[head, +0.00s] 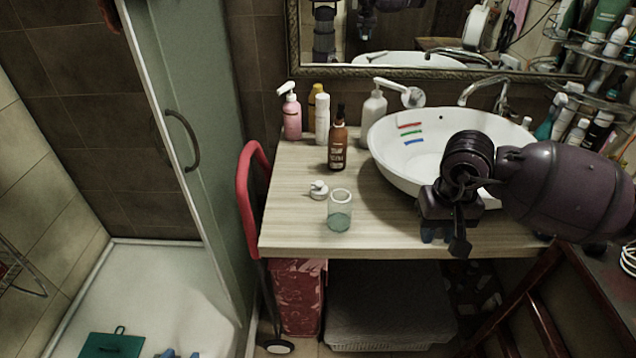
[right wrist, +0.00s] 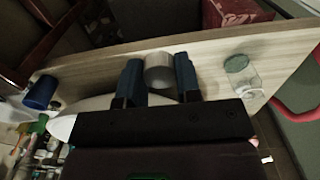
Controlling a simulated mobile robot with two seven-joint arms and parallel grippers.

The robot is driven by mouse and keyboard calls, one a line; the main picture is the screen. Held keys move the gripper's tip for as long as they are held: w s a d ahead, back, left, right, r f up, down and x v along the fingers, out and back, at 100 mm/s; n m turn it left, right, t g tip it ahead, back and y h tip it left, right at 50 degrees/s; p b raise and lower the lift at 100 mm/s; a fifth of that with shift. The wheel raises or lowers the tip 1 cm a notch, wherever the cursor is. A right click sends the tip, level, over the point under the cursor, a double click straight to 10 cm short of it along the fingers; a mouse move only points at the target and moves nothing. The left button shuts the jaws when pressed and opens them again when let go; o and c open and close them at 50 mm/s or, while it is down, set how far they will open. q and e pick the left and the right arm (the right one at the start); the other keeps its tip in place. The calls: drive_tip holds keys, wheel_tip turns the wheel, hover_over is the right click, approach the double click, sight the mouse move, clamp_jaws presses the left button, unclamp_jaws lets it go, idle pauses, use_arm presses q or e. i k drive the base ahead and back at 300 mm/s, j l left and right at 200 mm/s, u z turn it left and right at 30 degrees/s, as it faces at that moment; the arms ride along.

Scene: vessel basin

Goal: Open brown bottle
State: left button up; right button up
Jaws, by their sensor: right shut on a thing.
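The brown bottle (head: 338,148) stands upright on the wooden counter (head: 290,225), left of the basin, with a dark narrow top on it. My right gripper (head: 440,236) is at the front of the basin, well to the right of the bottle and apart from it. In the right wrist view my right gripper (right wrist: 158,80) has its two blue fingers shut on a grey cylindrical thing (right wrist: 159,70). In the head view that thing is hidden by the gripper. The bottle cannot be made out in the right wrist view. My left gripper is not in view.
A blue cup (right wrist: 40,92) is by the counter.

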sight(337, 143)
drive_tip(key=k+u, duration=0.15)
drive_tip(key=u, duration=0.25)
drive_tip(key=k+u, duration=0.1)
drive_tip(key=u, duration=0.3)
drive_tip(key=l+u, duration=0.2)
drive_tip(key=u, duration=0.65)
drive_tip(key=l, duration=1.15)
